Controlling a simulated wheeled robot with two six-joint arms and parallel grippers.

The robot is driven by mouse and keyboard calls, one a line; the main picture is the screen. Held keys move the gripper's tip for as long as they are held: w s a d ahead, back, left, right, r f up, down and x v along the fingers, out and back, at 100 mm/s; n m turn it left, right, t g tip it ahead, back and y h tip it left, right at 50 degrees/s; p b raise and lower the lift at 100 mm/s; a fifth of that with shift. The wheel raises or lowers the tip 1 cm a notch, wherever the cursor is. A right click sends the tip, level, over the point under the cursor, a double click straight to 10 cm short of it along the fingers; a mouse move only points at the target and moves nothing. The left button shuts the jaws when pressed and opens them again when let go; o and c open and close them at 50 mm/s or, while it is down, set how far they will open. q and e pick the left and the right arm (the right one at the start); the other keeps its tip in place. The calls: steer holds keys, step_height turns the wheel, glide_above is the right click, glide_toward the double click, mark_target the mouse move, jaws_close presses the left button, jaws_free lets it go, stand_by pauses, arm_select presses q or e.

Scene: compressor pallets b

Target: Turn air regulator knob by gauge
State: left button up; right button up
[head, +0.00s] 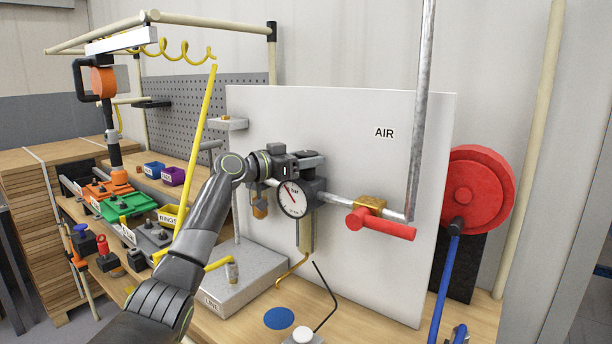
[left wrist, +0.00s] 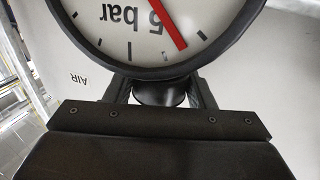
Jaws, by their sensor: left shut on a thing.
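The round gauge (head: 293,199) with a white face and a red needle sits on the front of the dark air regulator (head: 316,188), before the white panel marked AIR. In the left wrist view the gauge (left wrist: 140,45) fills the top, upside down, with "5 bar" and the red needle showing. My left gripper (head: 308,163) is above and behind the gauge. It is shut on the dark regulator knob (left wrist: 160,93), which shows between its two fingers in the left wrist view. In the head view the gripper mostly hides the knob. My right gripper is not in view.
A metal pipe (head: 418,120) runs up right of the regulator, with a red-handled brass valve (head: 370,204) on it. A red hose reel (head: 478,190) is at the right. Left are a green tray (head: 128,204) and a grey block (head: 240,280) on the bench.

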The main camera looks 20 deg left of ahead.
arm_select(q)
steer(key=shift+m+g+h+b, duration=0.55)
steer(key=shift+m+g+h, duration=0.35)
steer(key=shift+g+h, duration=0.1)
steer(key=o, duration=0.9)
steer(key=shift+o, duration=0.4)
steer(key=shift+r, duration=0.1)
